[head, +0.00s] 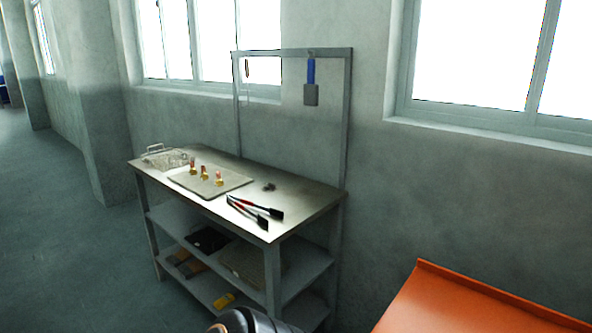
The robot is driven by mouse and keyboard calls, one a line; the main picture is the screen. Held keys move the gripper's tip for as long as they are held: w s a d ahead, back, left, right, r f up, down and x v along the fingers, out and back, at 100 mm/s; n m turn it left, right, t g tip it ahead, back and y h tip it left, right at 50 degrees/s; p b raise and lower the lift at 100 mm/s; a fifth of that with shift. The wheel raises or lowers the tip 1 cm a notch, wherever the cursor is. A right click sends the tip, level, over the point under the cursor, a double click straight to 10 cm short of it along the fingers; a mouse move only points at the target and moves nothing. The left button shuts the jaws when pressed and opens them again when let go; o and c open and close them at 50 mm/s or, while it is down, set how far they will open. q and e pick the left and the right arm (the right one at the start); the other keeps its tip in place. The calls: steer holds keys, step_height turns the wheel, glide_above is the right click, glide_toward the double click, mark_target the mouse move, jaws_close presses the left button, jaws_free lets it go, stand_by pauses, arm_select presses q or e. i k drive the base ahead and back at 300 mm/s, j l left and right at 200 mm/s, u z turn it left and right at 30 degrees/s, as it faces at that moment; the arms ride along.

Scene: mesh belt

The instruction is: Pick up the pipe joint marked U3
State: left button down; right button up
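Three small copper-coloured upright pieces, which look like pipe joints, stand in a row on a flat grey tray (234,184) on the metal workbench (305,197). They are the left piece (192,165), the middle piece (204,172) and the right piece (219,178). Any markings are too small to read, so I cannot tell which one is U3. Neither of my grippers shows. A dark rounded part, probably of my own arm, shows at the bottom edge, well in front of the bench and apart from the pieces.
A wire basket (166,159) sits at the bench's far left. A blue-handled tool (311,80) hangs above. An orange surface (470,305) fills the lower right.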

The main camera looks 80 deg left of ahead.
mark_target(205, 176)
steer(key=u, duration=3.2)
steer(key=i+j+u, duration=0.1)
steer(key=i, duration=0.45)
